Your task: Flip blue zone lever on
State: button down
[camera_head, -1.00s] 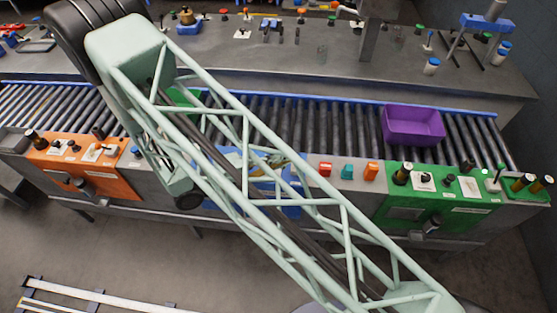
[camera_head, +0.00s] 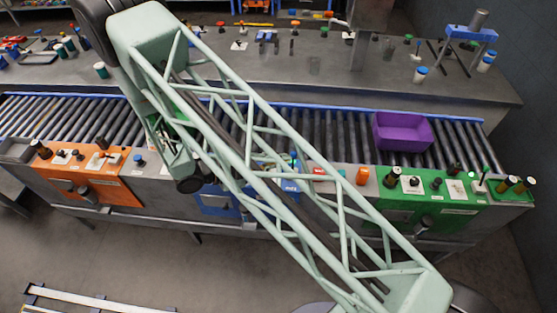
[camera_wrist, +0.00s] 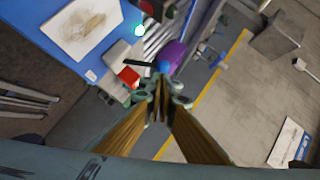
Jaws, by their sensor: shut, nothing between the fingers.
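The blue zone panel (camera_head: 218,204) is on the front of the conveyor in the head view, largely hidden behind my arm. In the wrist view the blue panel (camera_wrist: 85,62) fills the upper left. A dark lever (camera_wrist: 140,63) with a blue ball tip (camera_wrist: 163,67) appears to rise from a pale base (camera_wrist: 117,56) beside it. My gripper (camera_wrist: 160,92) is shut and empty, with its fingertips close to the blue ball in the picture. I cannot tell whether they touch. The gripper is not clearly visible in the head view.
The orange panel (camera_head: 85,187) is to the left and the green panel (camera_head: 400,214) to the right. A red button (camera_wrist: 128,76) is near the lever in the wrist view. A purple bin (camera_head: 403,133) sits on the roller conveyor (camera_head: 350,130). The floor in front is largely clear.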

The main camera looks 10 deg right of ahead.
jog(key=shift+r, duration=0.3)
jog(key=shift+r+p, duration=0.5)
jog(key=shift+p, duration=0.05)
jog(key=shift+r, duration=0.1)
jog(key=w+r+v, duration=0.1)
jog(key=v, duration=1.2)
jog(key=shift+a+r+p, duration=0.25)
jog(key=shift+r+p, duration=0.2)
jog(key=shift+w, duration=0.1)
dwell(0.4)
